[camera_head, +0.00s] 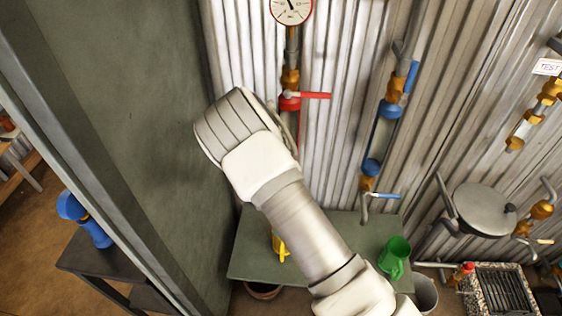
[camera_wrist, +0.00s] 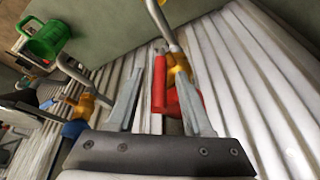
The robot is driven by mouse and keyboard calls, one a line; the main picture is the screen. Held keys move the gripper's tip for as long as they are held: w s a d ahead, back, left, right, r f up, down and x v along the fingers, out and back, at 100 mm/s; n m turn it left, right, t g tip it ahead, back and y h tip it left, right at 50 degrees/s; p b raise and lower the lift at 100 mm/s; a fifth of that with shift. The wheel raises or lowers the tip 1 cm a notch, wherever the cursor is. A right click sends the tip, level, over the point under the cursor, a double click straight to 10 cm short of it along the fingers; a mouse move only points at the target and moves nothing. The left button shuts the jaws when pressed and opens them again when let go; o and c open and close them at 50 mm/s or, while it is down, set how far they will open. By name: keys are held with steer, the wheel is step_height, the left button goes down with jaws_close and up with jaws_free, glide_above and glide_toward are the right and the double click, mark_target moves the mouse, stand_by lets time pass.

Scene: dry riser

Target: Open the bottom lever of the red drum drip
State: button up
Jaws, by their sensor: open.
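The red drum drip is a vertical pipe on the corrugated wall, with a red upper lever (camera_head: 308,95) sticking out to the right in the head view. My arm hides its lower part there. In the wrist view, a red lever (camera_wrist: 159,82), apparently the bottom one, lies beside a brass tap body (camera_wrist: 180,70) with a curved grey spout (camera_wrist: 163,22). My gripper (camera_wrist: 160,88) is open, its two fingers on either side of this red lever. Whether the fingers touch it I cannot tell. The fingers are hidden in the head view.
A blue-levered pipe (camera_head: 372,165) stands to the right. A green table (camera_head: 330,228) below carries a green jug (camera_head: 394,257) and a yellow jug (camera_head: 279,245). A dark green panel (camera_head: 150,110) stands close on the left. A round grey lid (camera_head: 484,208) is farther right.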

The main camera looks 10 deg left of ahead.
steer(key=v, duration=1.6)
steer(key=shift+r+b, duration=0.15)
steer(key=shift+b, duration=0.25)
